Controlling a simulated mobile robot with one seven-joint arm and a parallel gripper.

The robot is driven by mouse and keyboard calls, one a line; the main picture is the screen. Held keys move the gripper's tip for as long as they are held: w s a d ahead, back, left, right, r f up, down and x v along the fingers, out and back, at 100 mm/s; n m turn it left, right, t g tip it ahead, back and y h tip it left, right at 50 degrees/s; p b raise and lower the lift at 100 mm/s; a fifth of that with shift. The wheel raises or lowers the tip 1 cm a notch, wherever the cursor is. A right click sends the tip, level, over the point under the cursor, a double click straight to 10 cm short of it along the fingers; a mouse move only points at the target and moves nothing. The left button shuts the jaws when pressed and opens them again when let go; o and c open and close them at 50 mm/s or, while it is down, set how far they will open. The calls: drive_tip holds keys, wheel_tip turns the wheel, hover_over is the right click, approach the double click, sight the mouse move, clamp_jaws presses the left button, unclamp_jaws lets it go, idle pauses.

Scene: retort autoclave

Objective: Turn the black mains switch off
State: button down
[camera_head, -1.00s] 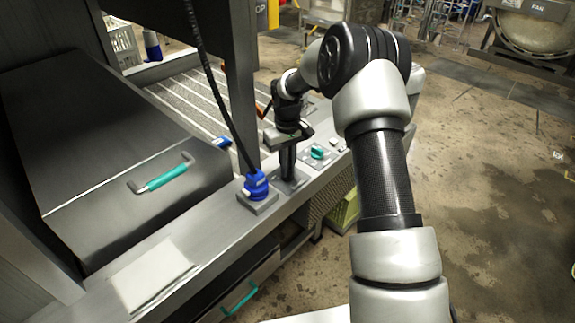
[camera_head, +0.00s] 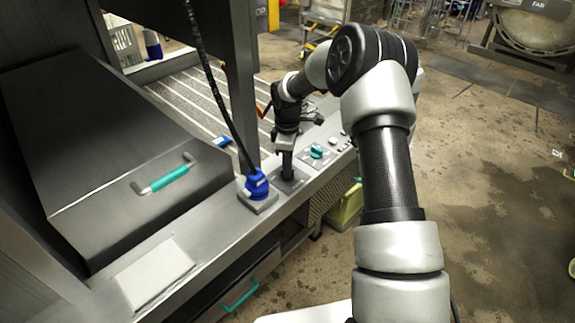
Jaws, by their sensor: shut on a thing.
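The black mains switch (camera_head: 288,172) is on a square plate on the grey machine ledge, between the blue plug and the teal knob. My gripper (camera_head: 286,152) points down over that plate from the far side of my bent arm. It is shut on the black switch. The fingertips and the switch are both dark and small here, so the switch's exact angle cannot be told.
A blue plug (camera_head: 256,184) with a hanging black cable (camera_head: 216,90) is close left of the switch. A teal knob (camera_head: 316,152) is close right. A steel post (camera_head: 241,95) rises behind. A box with a teal handle (camera_head: 168,178) fills the left.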

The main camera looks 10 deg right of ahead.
drive_tip(key=shift+n, duration=1)
drive_tip(key=c, duration=1.8)
unclamp_jaws()
wheel_tip(320, 180, up, 18)
drive_tip(key=p, duration=0.1)
drive_tip(key=shift+f, duration=0.25)
